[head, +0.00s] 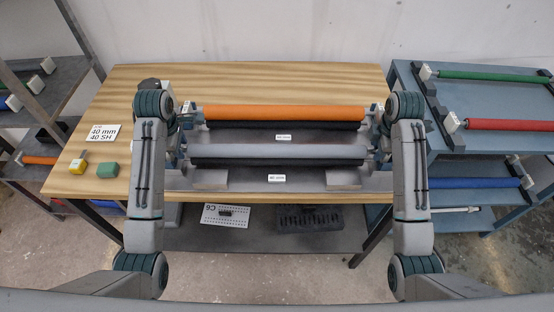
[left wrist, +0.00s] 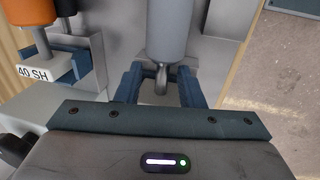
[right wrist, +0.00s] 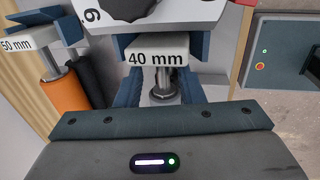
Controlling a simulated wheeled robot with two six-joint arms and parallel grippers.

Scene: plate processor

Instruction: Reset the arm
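The grey roller (head: 277,151) lies across the front of the machine. My right gripper (right wrist: 161,80) is at the other end in the right wrist view. Its fingers are spread on either side of the white 40 mm block (right wrist: 158,56) and the shaft below it; contact is unclear.
An orange roller (head: 284,112) lies parallel just behind. A blue rack (head: 460,142) with coloured rollers stands right; a shelf (head: 50,110) stands left.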

